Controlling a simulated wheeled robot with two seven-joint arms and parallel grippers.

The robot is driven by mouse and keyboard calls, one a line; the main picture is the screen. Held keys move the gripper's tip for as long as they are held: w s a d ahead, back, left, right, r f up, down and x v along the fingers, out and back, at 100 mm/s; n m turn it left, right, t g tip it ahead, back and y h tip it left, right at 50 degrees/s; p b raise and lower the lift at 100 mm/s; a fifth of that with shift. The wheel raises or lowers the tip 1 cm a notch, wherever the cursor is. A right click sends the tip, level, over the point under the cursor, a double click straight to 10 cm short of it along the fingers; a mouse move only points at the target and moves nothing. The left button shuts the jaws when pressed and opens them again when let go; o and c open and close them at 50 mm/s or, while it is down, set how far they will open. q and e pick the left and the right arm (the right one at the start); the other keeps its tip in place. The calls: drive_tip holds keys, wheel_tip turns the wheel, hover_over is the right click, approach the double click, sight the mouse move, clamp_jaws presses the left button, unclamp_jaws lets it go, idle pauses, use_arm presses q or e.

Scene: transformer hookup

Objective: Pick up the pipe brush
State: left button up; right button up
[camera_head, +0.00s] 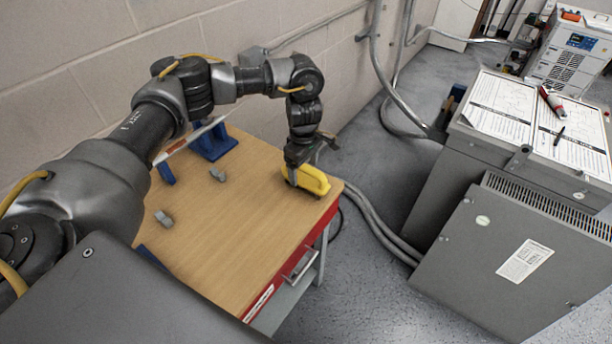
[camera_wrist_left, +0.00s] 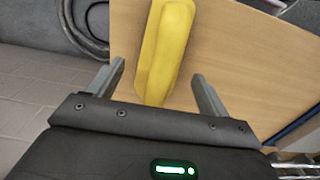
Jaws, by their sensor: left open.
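A yellow long, rounded object, which I take to be the pipe brush (camera_head: 313,181), lies on the wooden tabletop near its far right corner. No bristles can be made out. My left gripper (camera_head: 298,167) is right over it, pointing down. In the left wrist view the yellow brush (camera_wrist_left: 168,45) lies between the two spread fingers of the left gripper (camera_wrist_left: 158,70), with a gap on each side. The jaws are open and not closed on it. My right gripper is not in view.
The workbench (camera_head: 235,225) also bears blue stands (camera_head: 212,142) and small grey pieces (camera_head: 163,218). A grey transformer cabinet (camera_head: 500,255) with papers (camera_head: 500,107) on top stands to the right. Conduits (camera_head: 380,228) run along the floor between. A block wall rises behind.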

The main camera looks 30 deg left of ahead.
use_arm(q)
drive_tip(key=shift+f, duration=1.25)
drive_tip(key=c, duration=1.1)
drive_tip(key=shift+r, duration=0.15)
drive_tip(key=shift+r, duration=0.2)
wheel_tip(320, 180, up, 2)
drive_tip(key=shift+w+r+b, duration=0.1)
drive_tip(key=shift+b, duration=0.55)
drive_tip(key=s+d+r+b, duration=0.1)
drive_tip(key=s+d+r, duration=0.3)
drive_tip(key=s+r, duration=0.1)
drive_tip(key=s+d+r+b, duration=0.2)
drive_tip(key=s+d+r, duration=0.3)
drive_tip(key=shift+s+d+r, duration=0.1)
drive_tip(key=shift+s+d, duration=0.05)
drive_tip(key=shift+d, duration=0.15)
